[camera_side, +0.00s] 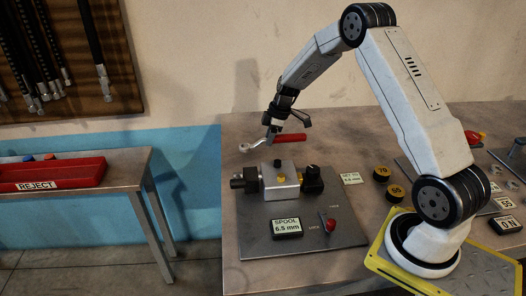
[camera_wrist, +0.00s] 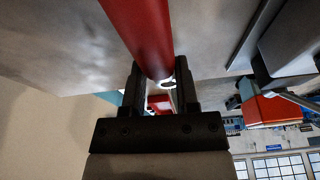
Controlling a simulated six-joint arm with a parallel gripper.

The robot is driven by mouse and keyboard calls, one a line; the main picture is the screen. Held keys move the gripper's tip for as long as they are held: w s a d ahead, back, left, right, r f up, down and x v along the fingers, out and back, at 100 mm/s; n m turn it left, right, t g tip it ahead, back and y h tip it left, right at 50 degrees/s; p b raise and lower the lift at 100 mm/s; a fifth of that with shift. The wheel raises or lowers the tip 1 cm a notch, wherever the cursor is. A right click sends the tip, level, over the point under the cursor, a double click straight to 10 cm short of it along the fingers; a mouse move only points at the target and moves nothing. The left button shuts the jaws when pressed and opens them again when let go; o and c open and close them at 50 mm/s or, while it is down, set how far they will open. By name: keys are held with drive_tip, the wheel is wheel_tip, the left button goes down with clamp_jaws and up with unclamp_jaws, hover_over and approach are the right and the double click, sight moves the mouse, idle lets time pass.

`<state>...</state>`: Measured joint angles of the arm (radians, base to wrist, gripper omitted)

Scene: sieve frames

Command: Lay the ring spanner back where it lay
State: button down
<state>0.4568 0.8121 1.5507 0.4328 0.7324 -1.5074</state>
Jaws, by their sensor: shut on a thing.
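The ring spanner (camera_side: 291,138) has a red handle and a bright metal ring end. In the side view it is held up level above the bench, behind the valve block, with its ring to the left and its handle to the right. My gripper (camera_side: 271,138) points down and is shut on it between ring and handle. In the wrist view the red handle (camera_wrist: 140,35) runs from the top edge down to my gripper (camera_wrist: 160,78). Part of the spanner is hidden by the fingers. No marked resting place for it is clear in view.
A metal valve block (camera_side: 281,185) with black knobs stands on a grey plate (camera_side: 285,243), below the spanner. A "SPOOL 6.5 mm" display (camera_side: 286,228) and a red-tipped lever (camera_side: 330,225) are in front. The bench behind is bare.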

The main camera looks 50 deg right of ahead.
drive_tip(key=shift+f, duration=0.85)
drive_tip(key=shift+f, duration=0.1)
drive_tip(key=shift+c, duration=1.8)
unclamp_jaws()
drive_tip(key=v, duration=1.2)
